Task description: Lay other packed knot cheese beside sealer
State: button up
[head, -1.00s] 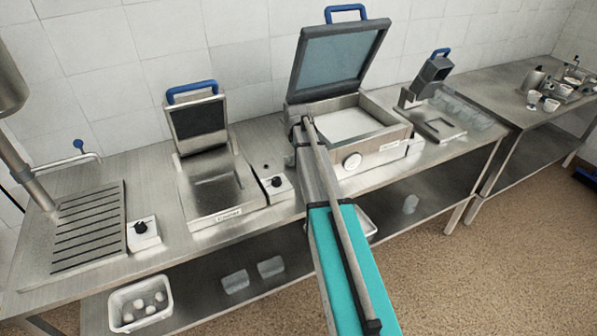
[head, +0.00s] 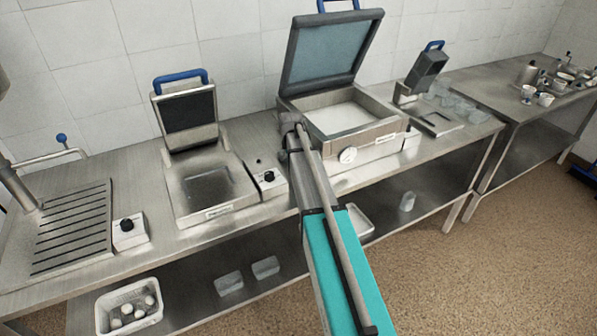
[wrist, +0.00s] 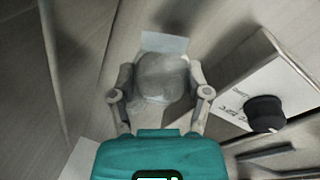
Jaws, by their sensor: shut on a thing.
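My gripper shows in the wrist view (wrist: 161,92), its two fingers closed on the sides of a rounded, greyish wrapped pack, the packed knot cheese (wrist: 162,72). A pale flat flap of the wrapping sticks out beyond the fingers. In the head view my arm reaches to the left front of the sealer, and my gripper and the pack are hidden there. The sealer (head: 378,134) is a steel box with its blue-handled lid raised and a white plate inside.
A smaller open-lidded machine (head: 218,204) and a knob box (head: 268,178) stand left of the sealer. A third machine (head: 428,68) and clear packs (head: 455,103) are to the right. A basket of white pieces (head: 103,312) and clear packs (head: 228,283) sit on the lower shelf.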

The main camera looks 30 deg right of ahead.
jog(key=shift+f, duration=0.1)
jog(key=shift+f+b, duration=1.8)
jog(key=shift+b, duration=0.1)
jog(key=shift+f, duration=0.15)
jog(key=o, duration=1.1)
jog(key=shift+o, duration=0.2)
jog(key=shift+r, duration=0.2)
notch_tip(320, 180, up, 12)
jog(key=s+a+p, duration=0.1)
jog(key=p, duration=1.1)
jog(key=shift+a, duration=0.4)
jog(key=shift+s, duration=0.1)
jog(key=shift+f, duration=0.1)
